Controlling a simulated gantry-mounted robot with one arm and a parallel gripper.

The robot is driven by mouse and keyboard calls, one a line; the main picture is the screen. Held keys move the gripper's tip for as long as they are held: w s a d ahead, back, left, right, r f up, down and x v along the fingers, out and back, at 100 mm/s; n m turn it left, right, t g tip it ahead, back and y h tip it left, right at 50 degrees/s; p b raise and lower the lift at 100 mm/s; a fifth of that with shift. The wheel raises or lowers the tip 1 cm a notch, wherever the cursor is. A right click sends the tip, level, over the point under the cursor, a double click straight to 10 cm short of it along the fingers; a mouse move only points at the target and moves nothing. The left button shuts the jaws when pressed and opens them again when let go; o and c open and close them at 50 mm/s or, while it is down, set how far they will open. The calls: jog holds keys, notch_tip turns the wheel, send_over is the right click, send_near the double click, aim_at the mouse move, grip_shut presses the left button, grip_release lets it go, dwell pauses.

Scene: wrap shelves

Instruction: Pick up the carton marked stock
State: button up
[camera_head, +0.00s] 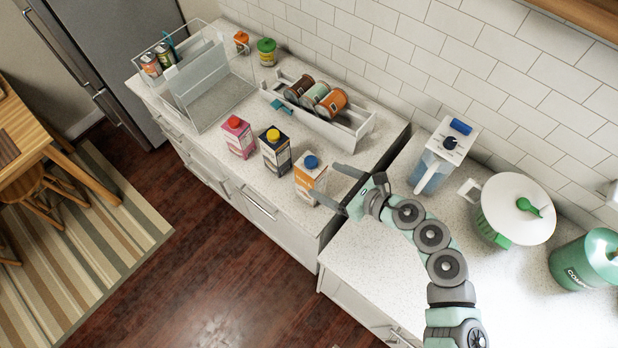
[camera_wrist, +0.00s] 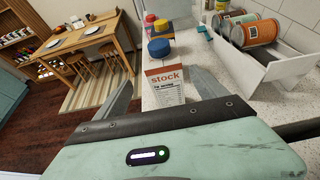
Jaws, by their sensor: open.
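The stock carton (camera_head: 309,180), white and orange with a blue cap, stands upright on the counter at the near end of a row of cartons. In the wrist view the fingers of my gripper (camera_wrist: 161,84) appear one on each side of the carton. I cannot tell how far the fingertips reach past its near face.
A dark carton with a yellow cap (camera_head: 275,152) and a pink carton (camera_head: 238,138) stand left of it. A white tray (camera_head: 352,138) holding cans is behind. A clear divided bin (camera_head: 208,100) stands further left. The counter's front edge is close; a gap separates the two counters.

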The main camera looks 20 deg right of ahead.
aim_at(311, 170)
jog(key=shift+x, duration=1.25)
jog(key=p+x, duration=0.1)
jog(key=x, duration=0.1)
jog(key=p+x, duration=0.1)
jog(key=x, duration=0.1)
jog(key=shift+w+d+r+p, duration=0.1)
jog(key=shift+w+d+p, duration=0.15)
jog(key=shift+w+p, duration=0.05)
jog(key=shift+w+a+f, duration=0.15)
jog(key=shift+w+f, duration=0.15)
grip_shut()
